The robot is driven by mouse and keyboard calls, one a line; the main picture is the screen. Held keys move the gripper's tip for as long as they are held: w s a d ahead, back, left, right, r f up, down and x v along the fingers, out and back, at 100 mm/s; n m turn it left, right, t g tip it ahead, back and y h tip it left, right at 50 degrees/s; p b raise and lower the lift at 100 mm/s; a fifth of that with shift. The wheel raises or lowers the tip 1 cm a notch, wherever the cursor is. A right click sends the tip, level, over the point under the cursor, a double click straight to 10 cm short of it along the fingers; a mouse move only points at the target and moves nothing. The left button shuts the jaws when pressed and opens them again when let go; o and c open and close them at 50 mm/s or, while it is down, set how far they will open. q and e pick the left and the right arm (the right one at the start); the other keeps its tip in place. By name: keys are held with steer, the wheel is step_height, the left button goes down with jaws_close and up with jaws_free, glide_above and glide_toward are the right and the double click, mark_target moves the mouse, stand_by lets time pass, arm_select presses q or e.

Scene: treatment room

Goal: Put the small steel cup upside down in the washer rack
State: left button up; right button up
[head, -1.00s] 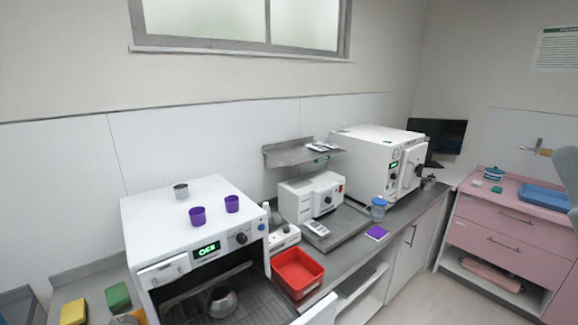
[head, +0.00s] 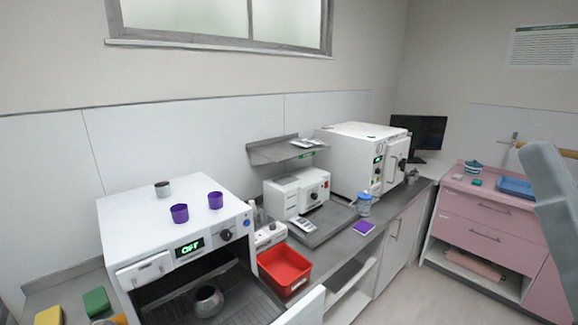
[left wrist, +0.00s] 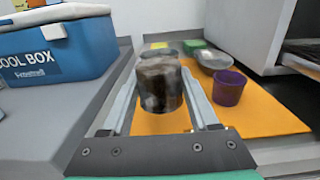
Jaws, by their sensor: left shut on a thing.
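In the left wrist view my left gripper (left wrist: 158,118) is shut on a steel cup (left wrist: 158,82) with a dark, mottled, shiny wall. It is held above an orange mat; I cannot tell which way up it is. In the head view the washer (head: 190,228) is white, with its front open. Inside, a round steel pot (head: 207,300) sits on the dark wire rack (head: 240,287). A small steel cup (head: 162,189) and two purple cups (head: 180,213) (head: 215,200) stand on the washer top. Neither gripper shows in the head view.
In the left wrist view, a purple cup (left wrist: 229,87) and a steel bowl (left wrist: 212,61) are on the orange mat (left wrist: 262,115). A blue cool box (left wrist: 60,48) stands left. In the head view a red bin (head: 284,268) is right of the washer. Sponges (head: 96,302) lie left.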

arm_select(q)
steer(key=shift+f+b, duration=2.5)
steer(key=shift+f, duration=0.05)
steer(key=o, duration=1.1)
steer(key=shift+r, duration=0.1)
steer(key=shift+o, duration=0.2)
steer(key=p+v, duration=0.2)
steer(key=v, duration=0.9)
steer(key=shift+s+d, duration=0.25)
